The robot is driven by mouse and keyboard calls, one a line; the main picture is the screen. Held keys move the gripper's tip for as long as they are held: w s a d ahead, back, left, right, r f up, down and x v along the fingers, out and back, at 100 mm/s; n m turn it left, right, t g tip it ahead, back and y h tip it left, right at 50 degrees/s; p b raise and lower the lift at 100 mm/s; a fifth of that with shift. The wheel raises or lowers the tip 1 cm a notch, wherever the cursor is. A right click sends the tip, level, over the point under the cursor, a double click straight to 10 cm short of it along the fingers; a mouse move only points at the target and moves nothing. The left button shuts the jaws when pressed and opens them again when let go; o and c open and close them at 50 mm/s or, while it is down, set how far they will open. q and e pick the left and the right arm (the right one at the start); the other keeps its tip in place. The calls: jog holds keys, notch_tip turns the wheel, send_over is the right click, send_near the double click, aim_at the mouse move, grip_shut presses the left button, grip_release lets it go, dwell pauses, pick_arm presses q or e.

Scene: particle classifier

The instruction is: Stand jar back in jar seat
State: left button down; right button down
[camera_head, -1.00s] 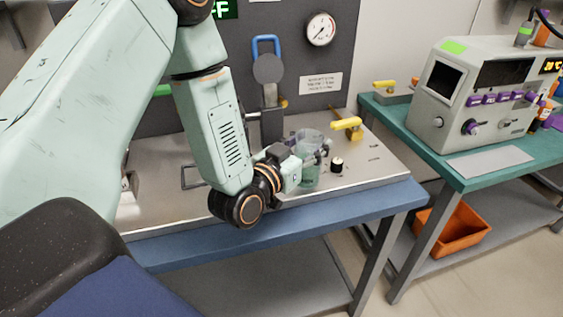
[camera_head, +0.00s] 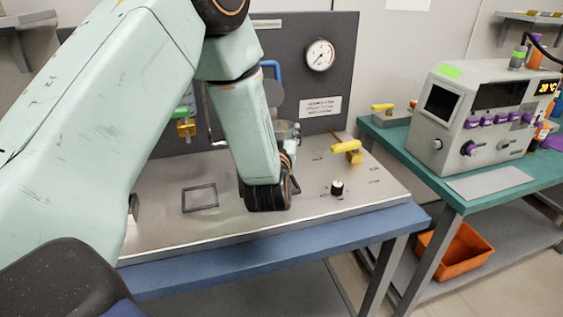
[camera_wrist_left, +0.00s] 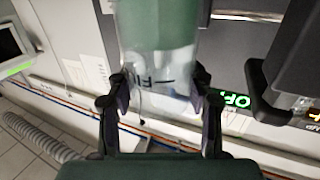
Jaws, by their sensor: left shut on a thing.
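My left gripper (camera_wrist_left: 160,105) is shut on the jar (camera_wrist_left: 155,65), a clear vessel with green contents and dark lettering, its fingers on either side of it in the left wrist view. In the head view only a small part of the jar (camera_head: 285,128) shows, behind my left wrist, above the right half of the steel bench top. The wrist and forearm hide most of it and the fingers. I cannot make out the jar seat for sure; the area behind my wrist is hidden. My right gripper is not in view.
The steel top (camera_head: 240,225) carries a dark square frame (camera_head: 199,197), a black knob (camera_head: 337,188) and a yellow-handled valve (camera_head: 346,147). A dark panel with a gauge (camera_head: 320,55) stands behind. A green table (camera_head: 455,195) with an instrument (camera_head: 475,115) is at right.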

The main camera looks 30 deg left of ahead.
pick_arm(q)
jog(key=shift+w+a+f, duration=0.1)
jog(key=shift+f, duration=0.8)
notch_tip(320, 180, down, 3)
jog(key=shift+f+b, duration=0.2)
jog(key=shift+b, duration=0.35)
jog(key=shift+f, duration=0.15)
jog(key=c, duration=0.9)
grip_release()
jog(key=shift+s+f, duration=0.1)
jog(key=shift+s, duration=0.1)
jog(key=o, duration=0.4)
jog(key=shift+w+f, duration=0.1)
jog(key=shift+w, duration=0.05)
